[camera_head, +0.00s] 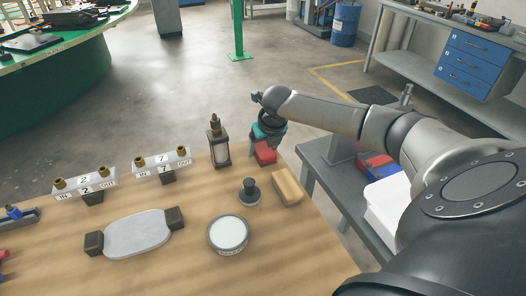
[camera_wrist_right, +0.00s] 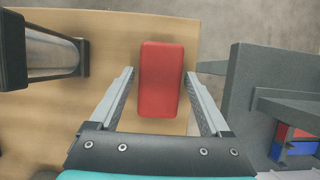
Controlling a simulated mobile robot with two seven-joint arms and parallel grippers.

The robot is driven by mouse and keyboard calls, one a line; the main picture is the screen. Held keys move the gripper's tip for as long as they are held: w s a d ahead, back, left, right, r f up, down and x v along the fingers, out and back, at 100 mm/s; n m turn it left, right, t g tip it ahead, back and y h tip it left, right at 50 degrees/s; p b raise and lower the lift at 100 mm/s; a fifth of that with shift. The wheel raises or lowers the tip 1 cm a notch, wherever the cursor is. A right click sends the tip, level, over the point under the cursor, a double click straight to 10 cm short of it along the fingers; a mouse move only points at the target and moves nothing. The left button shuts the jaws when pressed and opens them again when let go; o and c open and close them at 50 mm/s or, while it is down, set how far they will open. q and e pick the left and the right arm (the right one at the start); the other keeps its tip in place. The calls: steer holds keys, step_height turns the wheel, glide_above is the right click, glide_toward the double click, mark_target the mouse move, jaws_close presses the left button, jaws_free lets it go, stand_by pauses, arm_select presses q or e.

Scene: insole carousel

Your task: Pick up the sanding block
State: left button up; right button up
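The red block (camera_head: 264,153), which I take for the sanding block, lies on the wooden table near its far right corner. In the right wrist view the red block (camera_wrist_right: 161,80) lies lengthwise between the two fingers, with a gap on each side. My right gripper (camera_head: 267,138) is over the block, pointing down, and partly hides it in the head view. In the right wrist view the right gripper (camera_wrist_right: 159,78) is open and empty. My left gripper is not in view.
A dark-framed glass cylinder (camera_head: 220,150) stands close left of the red block. A tan block (camera_head: 287,186), a dark knob (camera_head: 249,190) and a round white-topped tin (camera_head: 228,234) are nearer. A grey side table (camera_head: 318,160) adjoins at right. Numbered stands (camera_head: 162,163) are left.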

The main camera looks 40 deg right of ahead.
mark_target(263, 148)
steer(key=c, duration=1.2)
steer(key=shift+r, duration=0.1)
step_height(263, 148, up, 20)
steer(key=p, duration=0.5)
